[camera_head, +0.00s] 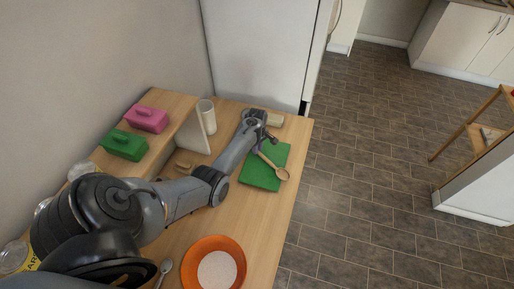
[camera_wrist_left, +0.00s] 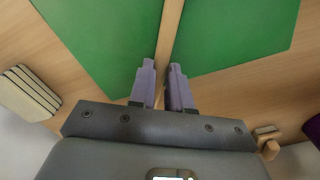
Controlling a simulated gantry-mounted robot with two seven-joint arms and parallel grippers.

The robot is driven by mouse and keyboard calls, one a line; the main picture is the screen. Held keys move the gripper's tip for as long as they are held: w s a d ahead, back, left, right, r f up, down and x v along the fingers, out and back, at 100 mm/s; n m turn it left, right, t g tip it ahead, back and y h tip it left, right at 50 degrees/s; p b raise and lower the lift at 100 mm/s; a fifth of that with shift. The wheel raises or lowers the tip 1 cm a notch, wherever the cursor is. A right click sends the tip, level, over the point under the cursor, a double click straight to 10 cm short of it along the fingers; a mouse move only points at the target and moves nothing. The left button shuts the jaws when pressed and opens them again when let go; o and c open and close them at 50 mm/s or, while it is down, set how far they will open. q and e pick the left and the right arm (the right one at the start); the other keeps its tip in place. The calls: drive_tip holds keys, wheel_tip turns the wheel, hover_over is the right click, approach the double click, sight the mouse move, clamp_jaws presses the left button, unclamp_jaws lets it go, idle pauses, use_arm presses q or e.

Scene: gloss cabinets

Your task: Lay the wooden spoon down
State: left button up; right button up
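The wooden spoon (camera_head: 282,174) is over the green board (camera_head: 254,178) in the head view, its bowl near the board's right edge. Its handle (camera_wrist_left: 171,30) runs between the fingers of my left gripper (camera_wrist_left: 162,75) in the left wrist view, with the green board (camera_wrist_left: 235,35) behind it. My left gripper (camera_head: 263,147) is closed on the handle, at the board's far end. I cannot tell whether the spoon touches the board. My right gripper is not in view.
An orange plate (camera_head: 231,245) and a metal spoon (camera_head: 164,270) are on the near counter. A pale block (camera_head: 274,119) is beyond the board. The counter's right edge is close.

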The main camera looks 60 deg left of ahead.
use_arm(q)
drive_tip(key=o, duration=0.5)
wheel_tip(320, 180, up, 11)
drive_tip(key=shift+f, duration=0.1)
idle(0.4)
idle(0.7)
drive_tip(key=shift+d, duration=0.1)
